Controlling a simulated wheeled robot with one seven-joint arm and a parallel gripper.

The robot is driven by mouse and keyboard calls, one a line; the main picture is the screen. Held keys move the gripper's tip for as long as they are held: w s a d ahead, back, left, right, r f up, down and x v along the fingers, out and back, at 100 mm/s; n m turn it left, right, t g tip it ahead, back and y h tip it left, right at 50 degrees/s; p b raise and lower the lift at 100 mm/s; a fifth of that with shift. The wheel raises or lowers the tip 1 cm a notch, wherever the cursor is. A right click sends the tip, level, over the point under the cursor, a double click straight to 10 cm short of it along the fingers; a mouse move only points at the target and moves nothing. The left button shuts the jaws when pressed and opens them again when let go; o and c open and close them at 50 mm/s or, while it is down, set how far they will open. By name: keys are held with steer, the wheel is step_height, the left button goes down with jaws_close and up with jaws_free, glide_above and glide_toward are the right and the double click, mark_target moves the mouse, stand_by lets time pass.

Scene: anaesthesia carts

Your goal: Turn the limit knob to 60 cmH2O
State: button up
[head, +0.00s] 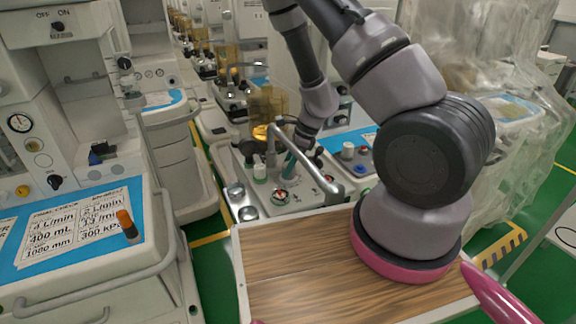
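My gripper (290,158) is small in the head view, pointing down at the top panel of the anaesthesia cart (312,196) just beyond the wooden worktop. Its fingertips are down among the panel's fittings, close to a white-and-green knob (260,173) and a round red-and-white gauge (280,196). I cannot tell which fitting is the limit knob. The knob scale and any 60 cmH2O mark are too small to read. A grey metal bar and the gripper itself partly hide the fittings, so contact and finger opening cannot be made out.
A curved grey metal tube (305,170) arches across the panel near my gripper. An amber bellows canister (268,104) stands behind. The wooden worktop (305,262) in front is bare. Another cart with blue label cards (75,232) is at left; clear plastic sheeting (500,60) hangs at right.

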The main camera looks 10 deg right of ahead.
steer(key=shift+o, duration=0.9)
steer(key=v, duration=1)
steer(key=shift+r, duration=0.4)
steer(key=shift+s+d, duration=0.1)
steer(key=shift+d, duration=0.1)
